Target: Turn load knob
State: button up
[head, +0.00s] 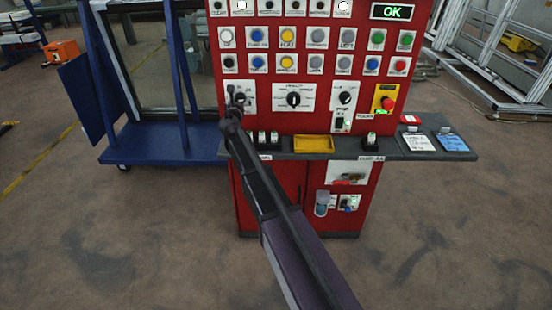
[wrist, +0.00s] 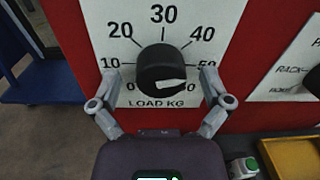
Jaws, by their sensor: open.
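The load knob (wrist: 165,66) is a round black dial on a white plate marked "LOAD KG", with a scale from 0 to 60. A white mark on it points to the right and slightly up, toward the 50 to 60 side. My gripper (wrist: 160,80) is open, one finger on each side of the knob's lower half, with gaps visible on both sides. The fingers cover parts of the scale. In the head view my gripper (head: 232,110) is at the load knob's plate (head: 249,103), mostly hiding the knob.
The red control panel (head: 270,122) carries several buttons, a "OK" display (head: 391,12) and a middle knob (head: 294,99). A grey shelf (head: 350,154) with a yellow tray (head: 314,143) juts out below. A blue frame cart (head: 160,145) stands at the left.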

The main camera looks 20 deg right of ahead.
jog(key=v, duration=1.4)
jog(key=s+d+f+m+g+p, duration=0.3)
jog(key=s+d+m+g, duration=0.2)
jog(key=s+m, duration=0.3)
jog(key=s+d+f+m+g+p, duration=0.3)
jog(key=s+d+m+g, duration=0.2)
jog(key=m, duration=0.9)
jog(key=shift+s+d+f+g, duration=0.35)
jog(key=shift+s+g, duration=0.25)
jog(key=shift+s, duration=1.15)
jog(key=shift+s+m+p, duration=0.1)
jog(key=shift+m+p, duration=0.2)
jog(key=s+a+m+g+y+p, duration=0.2)
jog(key=s+m+g+y, duration=0.1)
jog(key=s+m, duration=0.2)
jog(key=s+a+m+g+y+p, duration=0.2)
jog(key=s+m, duration=0.3)
jog(key=s, duration=0.5)
jog(key=shift+a+f+m+g+y+p, duration=0.35)
jog(key=shift+a+y, duration=0.25)
jog(key=shift+a, duration=0.2)
